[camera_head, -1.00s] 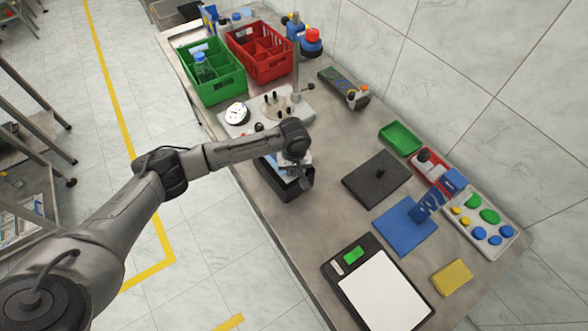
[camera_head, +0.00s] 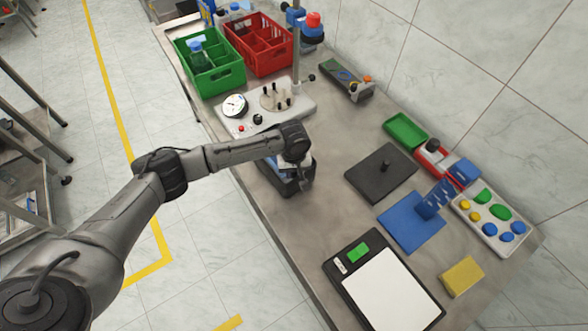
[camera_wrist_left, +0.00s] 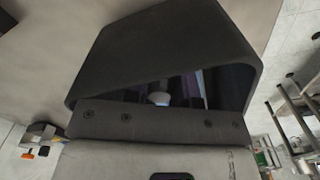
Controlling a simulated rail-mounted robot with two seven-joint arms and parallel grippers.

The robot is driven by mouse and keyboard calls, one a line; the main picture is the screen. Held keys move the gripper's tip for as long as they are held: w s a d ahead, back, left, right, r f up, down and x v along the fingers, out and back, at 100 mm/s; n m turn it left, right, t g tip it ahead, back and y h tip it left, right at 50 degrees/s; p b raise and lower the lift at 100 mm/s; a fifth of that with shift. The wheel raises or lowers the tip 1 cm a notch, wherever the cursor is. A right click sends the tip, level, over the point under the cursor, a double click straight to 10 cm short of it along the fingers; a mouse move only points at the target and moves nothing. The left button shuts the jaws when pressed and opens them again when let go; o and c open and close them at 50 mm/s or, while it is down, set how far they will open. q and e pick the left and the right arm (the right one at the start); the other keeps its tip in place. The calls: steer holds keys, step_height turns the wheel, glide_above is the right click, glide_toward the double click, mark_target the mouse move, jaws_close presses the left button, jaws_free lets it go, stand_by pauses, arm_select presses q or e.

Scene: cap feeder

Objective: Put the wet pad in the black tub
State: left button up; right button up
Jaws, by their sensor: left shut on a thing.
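The black tub (camera_head: 297,187) stands on the bench near its front edge, just beyond the end of my left arm. My left gripper (camera_head: 296,163) is at the tub, pointing down at its opening. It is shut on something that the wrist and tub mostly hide. A pale blue patch shows by the tub's rim, but I cannot tell whether it is the wet pad. In the left wrist view the dark tub (camera_wrist_left: 170,50) fills the middle, with a shadowed opening and a small whitish shape inside. My right gripper is not in view.
A dial and post fixture (camera_head: 262,108) stands just behind the tub. Green (camera_head: 215,75) and red (camera_head: 260,50) crates are beyond it. A yellow block (camera_head: 462,277), blue mat (camera_head: 408,225), black plate (camera_head: 370,180) and scale (camera_head: 380,290) lie to the right. Bench between tub and scale is clear.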

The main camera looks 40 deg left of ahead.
arm_select(q)
steer(key=o, duration=0.7)
steer(key=shift+o, duration=1.2)
steer(key=shift+o, duration=0.3)
steer(key=o, duration=0.3)
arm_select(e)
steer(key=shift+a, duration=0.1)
arm_select(q)
steer(key=shift+r, duration=0.1)
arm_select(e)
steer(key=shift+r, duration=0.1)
arm_select(q)
step_height(320, 180, up, 4)
steer(key=p, duration=0.6)
steer(key=shift+r, duration=0.15)
step_height(320, 180, up, 6)
steer(key=p, duration=0.7)
steer(key=shift+f, duration=0.2)
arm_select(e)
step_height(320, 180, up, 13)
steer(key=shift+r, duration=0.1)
